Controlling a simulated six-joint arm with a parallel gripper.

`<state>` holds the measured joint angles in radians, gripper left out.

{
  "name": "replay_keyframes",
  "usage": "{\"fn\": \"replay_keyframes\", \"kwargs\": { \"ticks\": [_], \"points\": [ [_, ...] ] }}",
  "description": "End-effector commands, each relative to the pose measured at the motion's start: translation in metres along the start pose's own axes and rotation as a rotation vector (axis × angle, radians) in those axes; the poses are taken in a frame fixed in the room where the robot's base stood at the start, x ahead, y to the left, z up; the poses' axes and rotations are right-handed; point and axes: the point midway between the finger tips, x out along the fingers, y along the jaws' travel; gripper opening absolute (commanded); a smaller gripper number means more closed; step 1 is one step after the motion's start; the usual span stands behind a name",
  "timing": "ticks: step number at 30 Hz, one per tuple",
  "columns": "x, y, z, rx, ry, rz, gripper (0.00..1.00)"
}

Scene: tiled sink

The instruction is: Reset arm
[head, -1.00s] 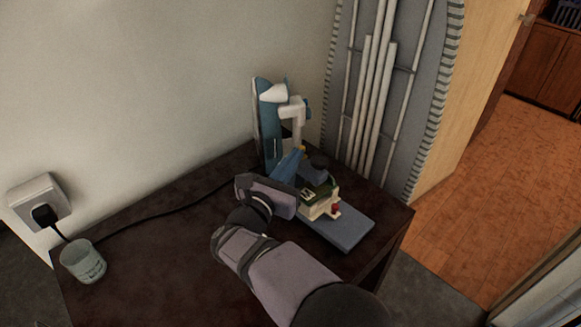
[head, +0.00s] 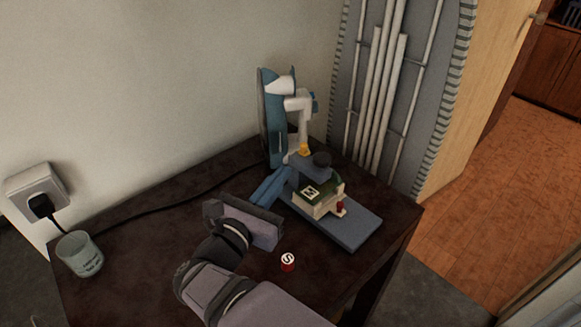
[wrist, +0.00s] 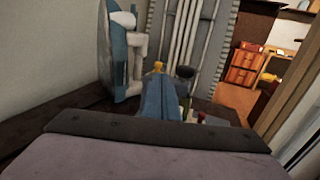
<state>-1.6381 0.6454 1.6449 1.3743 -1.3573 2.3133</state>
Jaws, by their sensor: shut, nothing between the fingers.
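My gripper (head: 281,180) is above the dark table, with its blue fingers together and nothing between them. The fingers also show in the wrist view (wrist: 158,98), pointing away from the camera. In the head view they are just left of a small green and white block marked M (head: 320,196), which sits on a blue-grey board (head: 350,231). I cannot tell whether they touch it. A dark round knob (head: 322,160) stands at the block's back, and a small red piece (head: 341,208) is at its right side.
A red cylinder with a white S top (head: 288,261) stands on the dark table (head: 130,262), right of my wrist. A blue and white device (head: 275,115) stands at the back by the wall. A grey cup (head: 79,254) and a wall socket (head: 37,193) are left. The table's left middle is clear.

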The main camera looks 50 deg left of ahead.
Motion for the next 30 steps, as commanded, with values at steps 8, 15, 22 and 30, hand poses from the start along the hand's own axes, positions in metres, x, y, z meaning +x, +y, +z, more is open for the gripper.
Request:
{"fn": "replay_keyframes", "kwargs": {
  "ticks": [8,15,22,30],
  "points": [
    [-0.039,0.001,0.0,0.001,-0.001,0.002,0.0],
    [-0.048,0.001,0.001,0.001,-0.001,0.001,0.0],
    [-0.046,0.0,0.002,-0.011,0.004,0.003,0.0],
    [-0.016,-0.007,0.008,-0.295,0.095,0.088,0.0]
  ]
}}
